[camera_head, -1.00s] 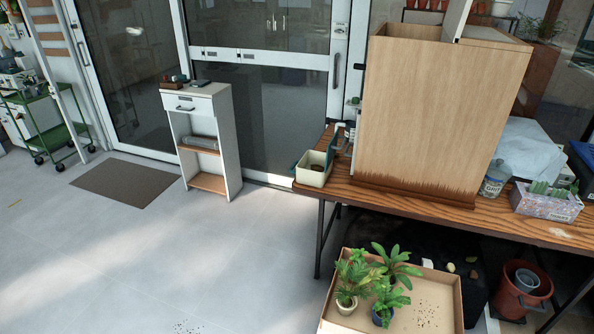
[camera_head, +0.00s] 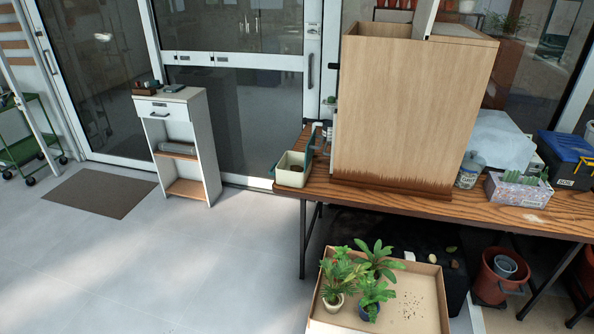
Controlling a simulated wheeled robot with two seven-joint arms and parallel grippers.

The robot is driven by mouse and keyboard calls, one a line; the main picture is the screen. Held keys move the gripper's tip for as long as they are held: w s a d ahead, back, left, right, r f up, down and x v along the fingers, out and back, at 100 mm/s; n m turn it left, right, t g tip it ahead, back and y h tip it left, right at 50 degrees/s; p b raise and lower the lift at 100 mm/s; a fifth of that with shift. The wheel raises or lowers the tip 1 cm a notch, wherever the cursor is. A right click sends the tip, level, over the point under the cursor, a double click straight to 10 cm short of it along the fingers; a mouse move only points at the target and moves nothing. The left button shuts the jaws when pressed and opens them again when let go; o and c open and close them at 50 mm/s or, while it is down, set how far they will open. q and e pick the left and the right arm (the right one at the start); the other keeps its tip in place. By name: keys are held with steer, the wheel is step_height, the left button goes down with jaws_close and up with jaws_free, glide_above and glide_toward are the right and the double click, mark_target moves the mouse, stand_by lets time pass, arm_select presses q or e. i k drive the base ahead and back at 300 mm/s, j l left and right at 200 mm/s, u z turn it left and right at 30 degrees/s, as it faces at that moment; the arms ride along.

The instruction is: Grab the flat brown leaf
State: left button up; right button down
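Several small leaf-like or stone-like pieces lie on a black surface under the table. One is pale yellow (camera_head: 432,258), one is olive (camera_head: 451,249) and one is brownish (camera_head: 455,264). They are too small for me to tell which, if any, is the flat brown leaf. Neither of my grippers is in view.
A cardboard tray (camera_head: 437,306) with several potted palms (camera_head: 342,277) stands in front of these pieces. The wooden table (camera_head: 430,207) is above them, bearing a large wooden box (camera_head: 410,115). A red bucket (camera_head: 497,283) stands right.

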mark_target(295, 168)
steer(key=i+j+z, duration=0.15)
steer(key=z, duration=0.6)
steer(key=i+j+z, duration=0.2)
steer(key=j, duration=0.2)
steer(key=i+j+z, duration=0.15)
steer(key=j, duration=0.3)
steer(key=i+j+z, duration=0.2)
steer(key=j, duration=0.25)
steer(key=j+z, duration=0.15)
steer(key=j, duration=0.35)
steer(key=i+j+z, duration=0.2)
steer(key=j, duration=0.3)
steer(key=k, duration=0.1)
